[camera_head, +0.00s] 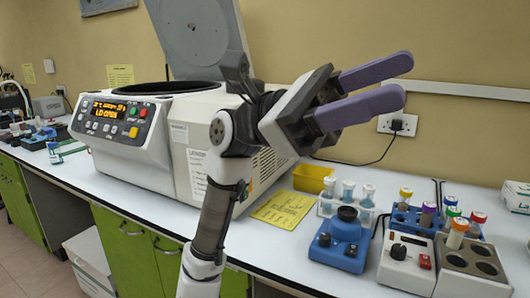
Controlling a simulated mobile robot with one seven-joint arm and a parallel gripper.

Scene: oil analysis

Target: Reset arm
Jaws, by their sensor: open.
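My gripper (400,81) is raised in front of the bench, right of the picture's middle. Its two purple fingers point up and to the right. They are apart, with nothing between them. My arm rises from the bottom of the picture and bends at the wrist, in front of the centrifuge. The fingers are clear of everything around them, with the wall behind.
The white centrifuge (180,125) has its lid (200,35) raised. On the white bench (270,262) stand a blue mixer (340,243), a tube rack (405,219), a heating block (470,268), a yellow box (312,178) and a yellow sheet (283,209).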

